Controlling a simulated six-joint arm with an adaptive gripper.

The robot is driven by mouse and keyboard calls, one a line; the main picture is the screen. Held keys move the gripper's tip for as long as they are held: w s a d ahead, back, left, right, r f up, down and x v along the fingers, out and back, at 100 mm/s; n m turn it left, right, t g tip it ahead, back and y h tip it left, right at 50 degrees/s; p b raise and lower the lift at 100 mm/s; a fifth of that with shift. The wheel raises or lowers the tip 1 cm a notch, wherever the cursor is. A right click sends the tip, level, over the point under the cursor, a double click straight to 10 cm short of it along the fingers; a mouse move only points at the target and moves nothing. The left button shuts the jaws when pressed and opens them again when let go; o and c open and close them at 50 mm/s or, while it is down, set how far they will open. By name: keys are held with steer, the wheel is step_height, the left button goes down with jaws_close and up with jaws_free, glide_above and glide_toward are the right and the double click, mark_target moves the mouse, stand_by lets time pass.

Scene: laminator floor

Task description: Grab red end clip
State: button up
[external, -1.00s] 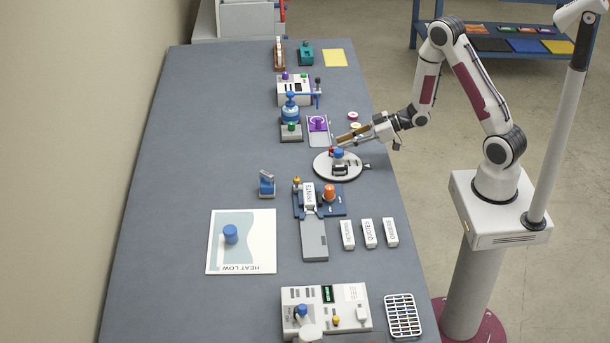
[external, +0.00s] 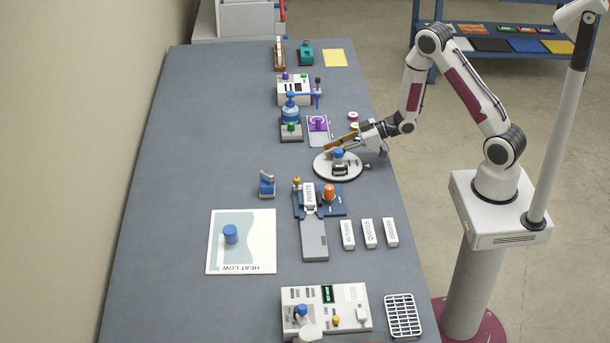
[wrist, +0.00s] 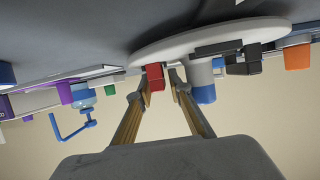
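The red end clip (wrist: 155,76) shows in the wrist view as a small red block at the rim of a round white turntable (wrist: 205,36). In the external view the fingers hide the clip, and the turntable (external: 322,168) sits at the bench's right side. My gripper (wrist: 162,83) is open, with its fingertips on either side of the clip. The clip is nearer the left finger; I cannot tell whether they touch. In the external view my gripper (external: 341,143) is low over the far side of the turntable.
A blue-topped cylinder (wrist: 204,92) stands on the turntable close to the right finger; it also shows externally (external: 338,153). Dark clips (wrist: 243,62) are further right. A blue dispenser (external: 291,107) and purple stamp (external: 318,124) stand behind.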

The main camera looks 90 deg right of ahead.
stand_by(0.5)
jaws_close()
steer(key=shift+r, duration=0.1)
steer(key=shift+r, duration=4.9)
